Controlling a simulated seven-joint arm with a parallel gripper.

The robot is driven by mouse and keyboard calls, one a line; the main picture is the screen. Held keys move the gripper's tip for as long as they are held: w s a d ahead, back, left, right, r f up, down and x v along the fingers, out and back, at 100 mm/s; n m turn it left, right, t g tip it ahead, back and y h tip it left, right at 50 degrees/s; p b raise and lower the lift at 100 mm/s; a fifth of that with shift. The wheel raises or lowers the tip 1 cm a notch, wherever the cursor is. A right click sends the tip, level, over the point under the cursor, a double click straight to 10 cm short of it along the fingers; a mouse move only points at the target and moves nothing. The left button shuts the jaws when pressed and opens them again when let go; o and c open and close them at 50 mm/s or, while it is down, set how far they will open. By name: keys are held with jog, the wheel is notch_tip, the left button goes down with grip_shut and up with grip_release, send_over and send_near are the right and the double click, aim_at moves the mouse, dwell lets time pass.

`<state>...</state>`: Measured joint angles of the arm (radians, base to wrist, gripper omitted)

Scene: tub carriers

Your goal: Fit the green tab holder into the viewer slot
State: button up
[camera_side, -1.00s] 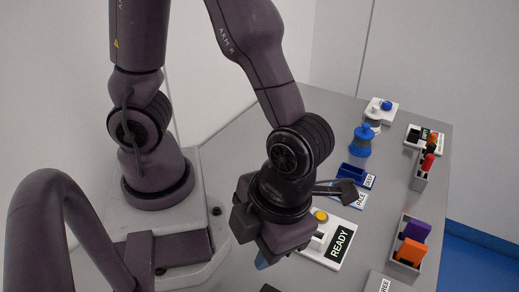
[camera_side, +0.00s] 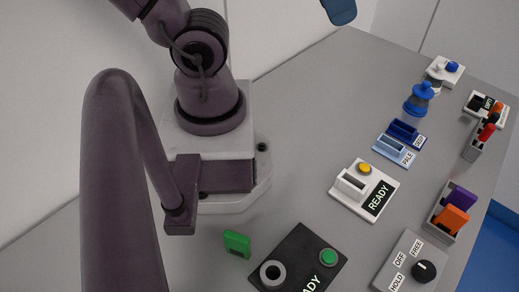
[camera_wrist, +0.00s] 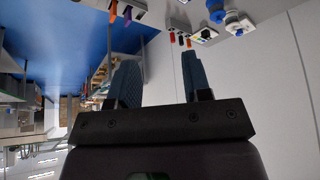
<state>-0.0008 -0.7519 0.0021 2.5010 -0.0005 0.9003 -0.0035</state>
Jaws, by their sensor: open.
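The green tab holder (camera_side: 237,244) stands alone on the grey table in the side view, left of a black box. A white unit (camera_side: 350,205) with a raised slotted block, a yellow button and a READY label stands to the right; it looks like the viewer, but no label says so. My gripper (camera_wrist: 162,78) is open and empty, its two blue fingers apart in the wrist view. In the side view only a blue fingertip (camera_side: 341,11) shows at the top edge, well above the table. The holder is not in the wrist view.
The black box (camera_side: 297,245) has a grey ring and green button. A grey dial box (camera_side: 405,275) is at front right. Blue trays (camera_side: 392,148), a blue bottle (camera_side: 418,101) and a rack with purple and orange tabs (camera_side: 440,220) stand farther right.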

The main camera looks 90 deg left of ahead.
jog(key=n+g+y, duration=0.2)
jog(key=n+g, duration=0.8)
jog(key=n, duration=2.2)
send_near(240, 245)
jog(key=shift+m, duration=0.3)
jog(key=x, duration=0.4)
jog(key=w+a+x, duration=0.1)
jog(key=x, duration=0.1)
jog(key=shift+s+a+f, duration=0.15)
jog(key=shift+f, duration=0.1)
jog(key=shift+d+x, duration=0.2)
jog(key=shift+x, duration=1.15)
jog(key=shift+d+x, duration=0.15)
jog(key=shift+x, duration=1.2)
jog(key=shift+s, duration=0.15)
grip_shut()
